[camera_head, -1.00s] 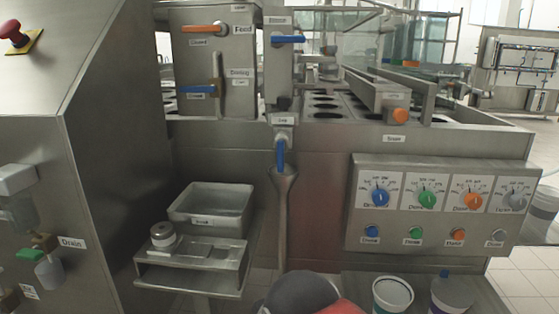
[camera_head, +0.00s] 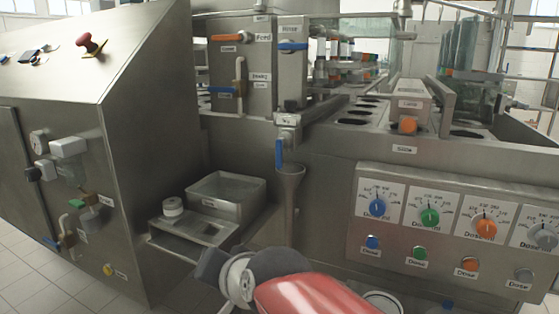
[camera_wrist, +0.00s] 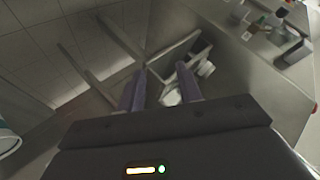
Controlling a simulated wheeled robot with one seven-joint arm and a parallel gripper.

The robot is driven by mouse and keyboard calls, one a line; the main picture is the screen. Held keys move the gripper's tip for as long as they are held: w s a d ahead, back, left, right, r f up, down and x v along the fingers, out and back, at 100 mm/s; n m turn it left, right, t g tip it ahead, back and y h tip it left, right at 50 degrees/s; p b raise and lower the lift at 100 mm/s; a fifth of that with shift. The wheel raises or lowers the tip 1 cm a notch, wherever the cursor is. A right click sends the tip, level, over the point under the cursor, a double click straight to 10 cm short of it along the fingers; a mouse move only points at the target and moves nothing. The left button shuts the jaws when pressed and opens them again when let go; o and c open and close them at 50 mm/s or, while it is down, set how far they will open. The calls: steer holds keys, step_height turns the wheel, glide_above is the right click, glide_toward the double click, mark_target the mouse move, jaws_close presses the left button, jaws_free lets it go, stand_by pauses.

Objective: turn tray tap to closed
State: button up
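In the head view my arm is low, below the funnel, apart from the blue lever; the fingertips are not clear there.
A panel of coloured knobs (camera_head: 455,225) is to the right. Another blue lever (camera_head: 292,46) and an orange lever (camera_head: 226,38) are higher up.

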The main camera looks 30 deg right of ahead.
steer(key=w+r+m+t, duration=0.4)
steer(key=w+r+m, duration=0.3)
steer(key=m, duration=0.1)
steer(key=m+g+h, duration=0.4)
steer(key=m+h, duration=1.2)
steer(key=m, duration=1.5)
glide_toward(278, 159)
steer(key=x, duration=0.3)
steer(key=p+x, duration=0.1)
steer(key=x, duration=0.6)
steer(key=shift+w+d, duration=0.2)
steer(key=shift+d, duration=0.05)
jaws_close()
